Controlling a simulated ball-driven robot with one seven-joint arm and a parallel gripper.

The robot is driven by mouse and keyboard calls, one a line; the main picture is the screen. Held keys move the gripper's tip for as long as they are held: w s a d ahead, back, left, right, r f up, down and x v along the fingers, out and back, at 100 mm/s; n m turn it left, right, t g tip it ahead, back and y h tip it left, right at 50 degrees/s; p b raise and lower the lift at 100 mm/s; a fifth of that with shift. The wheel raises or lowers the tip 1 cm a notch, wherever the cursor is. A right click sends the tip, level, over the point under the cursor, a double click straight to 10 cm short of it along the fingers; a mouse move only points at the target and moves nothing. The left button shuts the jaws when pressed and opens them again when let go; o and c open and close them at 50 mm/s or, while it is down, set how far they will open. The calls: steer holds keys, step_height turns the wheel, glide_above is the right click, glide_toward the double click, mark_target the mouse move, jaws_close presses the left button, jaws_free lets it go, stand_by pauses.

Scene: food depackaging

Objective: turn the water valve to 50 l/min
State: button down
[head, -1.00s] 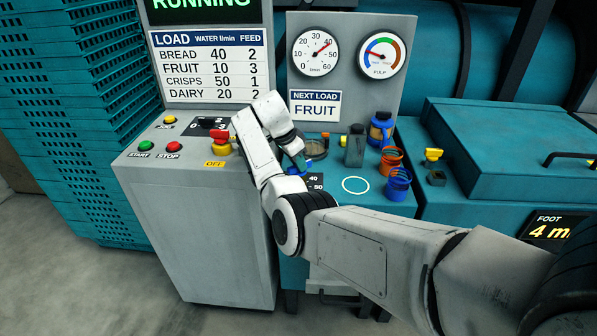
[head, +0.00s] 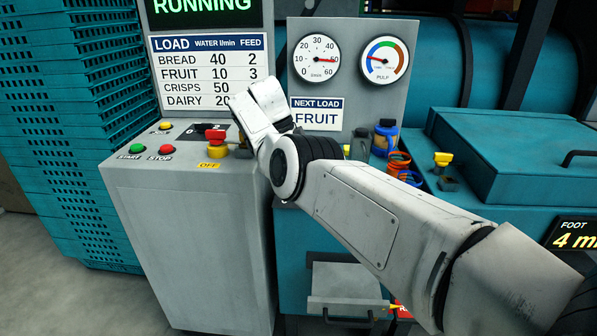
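The water flow gauge (head: 316,58) is on the grey upright panel, and its red needle points right, at about the 50 mark. The water valve and its scale are hidden behind my arm in the head view. My gripper is hidden too, behind the arm's white wrist links and black elbow ring. I cannot see whether it touches the valve.
A grey control cabinet (head: 190,240) stands at left with a load table (head: 209,70), a green start button (head: 138,149), a red stop button (head: 168,149) and a red-yellow switch (head: 217,145). A pulp gauge (head: 384,60) is beside the flow gauge.

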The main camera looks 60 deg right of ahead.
stand_by(0.4)
steer(key=c, duration=1.1)
jaws_free()
steer(key=shift+o, duration=0.2)
steer(key=shift+r, duration=0.1)
steer(key=shift+r, duration=0.35)
steer(key=r, duration=0.1)
steer(key=r+p, duration=0.2)
steer(key=shift+a+r, duration=0.25)
steer(key=shift+s+a+r+p, duration=0.1)
steer(key=shift+s+r+p, duration=0.15)
steer(key=shift+p, duration=0.3)
steer(key=s+a+r+p, duration=0.5)
steer(key=s+r, duration=0.3)
steer(key=s, duration=0.3)
steer(key=shift+s+a, duration=0.25)
steer(key=shift+a, duration=0.55)
